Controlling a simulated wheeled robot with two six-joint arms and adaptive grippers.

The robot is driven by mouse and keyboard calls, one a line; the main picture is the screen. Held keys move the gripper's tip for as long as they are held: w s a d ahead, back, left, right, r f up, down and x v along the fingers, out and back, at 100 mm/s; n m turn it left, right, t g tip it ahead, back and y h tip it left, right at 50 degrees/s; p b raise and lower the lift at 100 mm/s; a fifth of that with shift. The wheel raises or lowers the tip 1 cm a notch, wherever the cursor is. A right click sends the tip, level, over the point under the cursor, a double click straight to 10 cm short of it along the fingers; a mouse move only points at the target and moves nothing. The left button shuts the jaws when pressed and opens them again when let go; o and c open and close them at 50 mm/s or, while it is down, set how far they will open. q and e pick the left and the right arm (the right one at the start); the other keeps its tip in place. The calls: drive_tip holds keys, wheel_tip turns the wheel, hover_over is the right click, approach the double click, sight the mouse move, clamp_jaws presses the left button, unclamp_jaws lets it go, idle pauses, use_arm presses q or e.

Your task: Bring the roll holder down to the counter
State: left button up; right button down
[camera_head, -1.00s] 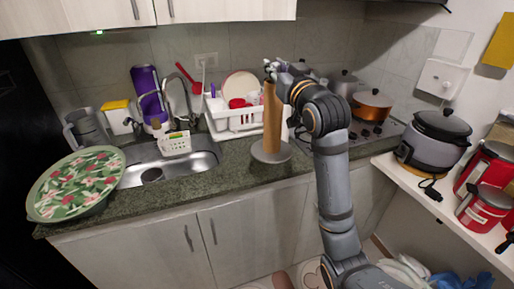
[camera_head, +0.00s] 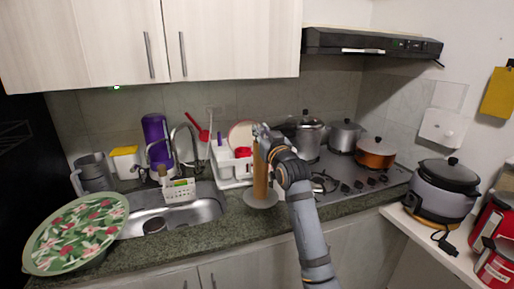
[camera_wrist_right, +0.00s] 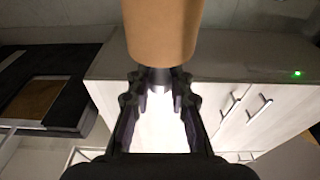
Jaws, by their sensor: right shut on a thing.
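The roll holder is a brown upright roll (camera_head: 260,178) on a round grey base (camera_head: 261,201), near the middle of the head view. My right gripper (camera_head: 262,134) is at its top, shut on the holder's post. In the right wrist view the brown roll (camera_wrist_right: 164,30) fills the upper middle, and the fingers (camera_wrist_right: 158,82) close around a short grey post at its end. The base shows over the counter (camera_head: 225,228) in front of the dish rack; I cannot tell whether it touches the counter. My left gripper is not in view.
A white dish rack (camera_head: 232,181) stands close behind and left of the holder. The stove (camera_head: 350,183) with several pots is to the right. The sink (camera_head: 195,212) and a floral tray (camera_head: 75,232) are to the left. Some bare counter lies in front.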

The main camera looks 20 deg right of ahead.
sight(257, 148)
drive_tip(key=w+f, duration=0.1)
drive_tip(key=f, duration=0.1)
drive_tip(key=w+f+p, duration=0.1)
drive_tip(key=f, duration=0.1)
drive_tip(key=w+f, duration=0.1)
drive_tip(key=f, duration=0.1)
drive_tip(key=shift+w+a+f, duration=0.2)
drive_tip(key=shift+w+a, duration=0.05)
drive_tip(key=shift+a, duration=0.05)
drive_tip(key=shift+f, duration=0.35)
drive_tip(key=shift+f, duration=0.2)
drive_tip(key=c, duration=1.3)
unclamp_jaws()
drive_tip(key=shift+o, duration=0.5)
drive_tip(key=shift+r, duration=0.1)
